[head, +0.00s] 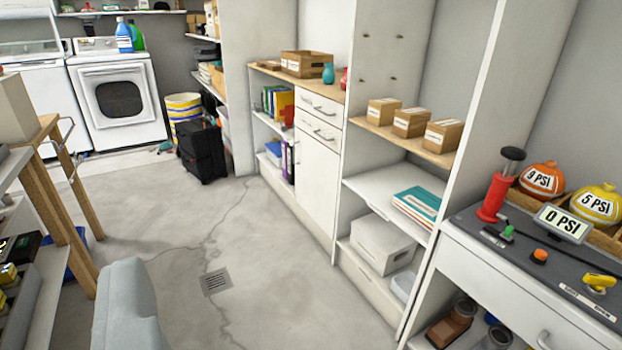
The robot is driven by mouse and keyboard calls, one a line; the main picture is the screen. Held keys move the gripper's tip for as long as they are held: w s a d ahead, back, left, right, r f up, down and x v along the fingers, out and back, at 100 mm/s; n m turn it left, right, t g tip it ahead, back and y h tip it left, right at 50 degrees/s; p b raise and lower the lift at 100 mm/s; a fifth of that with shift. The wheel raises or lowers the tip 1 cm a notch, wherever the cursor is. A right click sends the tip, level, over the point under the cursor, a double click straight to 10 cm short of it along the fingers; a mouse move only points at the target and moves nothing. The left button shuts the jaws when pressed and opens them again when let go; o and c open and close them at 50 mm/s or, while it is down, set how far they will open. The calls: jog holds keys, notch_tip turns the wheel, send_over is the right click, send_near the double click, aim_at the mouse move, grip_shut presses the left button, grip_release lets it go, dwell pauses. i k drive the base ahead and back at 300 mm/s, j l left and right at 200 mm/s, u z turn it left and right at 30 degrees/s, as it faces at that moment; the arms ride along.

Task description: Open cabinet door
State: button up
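A white cabinet door (316,188) stands shut in the middle of the shelving row along the right. It sits below two white drawers, the upper drawer (318,105) and the lower drawer (318,129), each with a curved metal handle. Both drawers are shut. A small handle seems to sit near the top of the door, but it is too small to be sure. My gripper is not in view, so I cannot see whether it is open or shut. A smooth pale grey shape (128,305) rises at the bottom left; I cannot tell what it is.
Open floor with a drain grate (215,282) lies before the shelving. A black wheeled case (203,150) stands farther back. A wooden-legged table (62,170) is at left. A bench with a pump (495,195) and an open shelf (385,190) stand at right.

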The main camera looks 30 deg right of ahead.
aim_at(317, 166)
jog(key=i+l, duration=0.2)
jog(key=i, duration=0.75)
jog(key=i+l+z, duration=0.1)
jog(key=i, duration=0.8)
jog(key=i+l, duration=0.2)
jog(key=i, duration=0.75)
